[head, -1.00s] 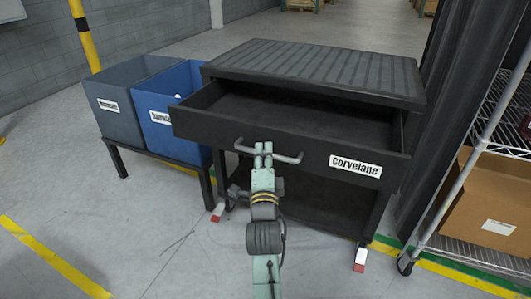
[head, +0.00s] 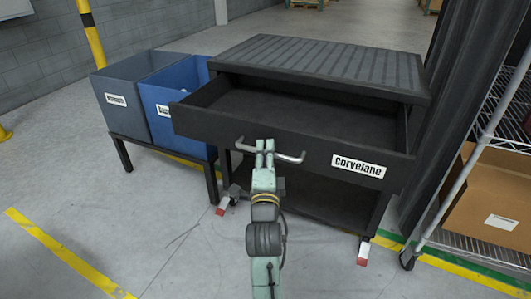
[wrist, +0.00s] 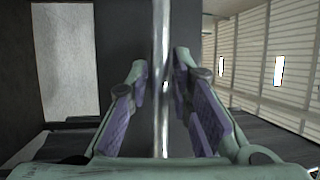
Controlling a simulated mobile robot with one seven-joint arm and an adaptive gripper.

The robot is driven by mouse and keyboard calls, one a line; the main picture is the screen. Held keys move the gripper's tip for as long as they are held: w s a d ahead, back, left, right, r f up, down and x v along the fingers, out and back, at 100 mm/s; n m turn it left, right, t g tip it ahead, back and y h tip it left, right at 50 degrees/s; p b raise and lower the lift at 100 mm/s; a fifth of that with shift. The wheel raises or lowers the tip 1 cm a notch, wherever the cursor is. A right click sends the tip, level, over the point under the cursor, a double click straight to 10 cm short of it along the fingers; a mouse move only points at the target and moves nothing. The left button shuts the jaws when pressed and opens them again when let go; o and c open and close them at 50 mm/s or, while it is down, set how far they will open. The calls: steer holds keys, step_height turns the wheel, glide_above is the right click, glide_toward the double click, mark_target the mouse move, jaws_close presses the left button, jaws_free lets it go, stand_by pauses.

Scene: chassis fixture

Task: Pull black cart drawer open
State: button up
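The black cart (head: 320,68) stands in the middle of the head view with its drawer (head: 285,131) pulled out and its empty inside showing. A white Corvelane label is on the right of the drawer front. The grey bar handle (head: 290,157) runs across the front, left of the label. My gripper (head: 265,147) is at the middle of this handle. Exact pad contact is hard to see.
A grey bin (head: 118,100) and a blue bin (head: 178,105) sit on a low black stand left of the cart. A wire shelf with a cardboard box (head: 490,205) is at the right. The floor in front is clear, with yellow lines.

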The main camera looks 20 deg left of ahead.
steer(key=shift+o, duration=0.8)
steer(key=v, duration=0.7)
steer(key=shift+s, duration=0.25)
steer(key=shift+d+f, duration=0.1)
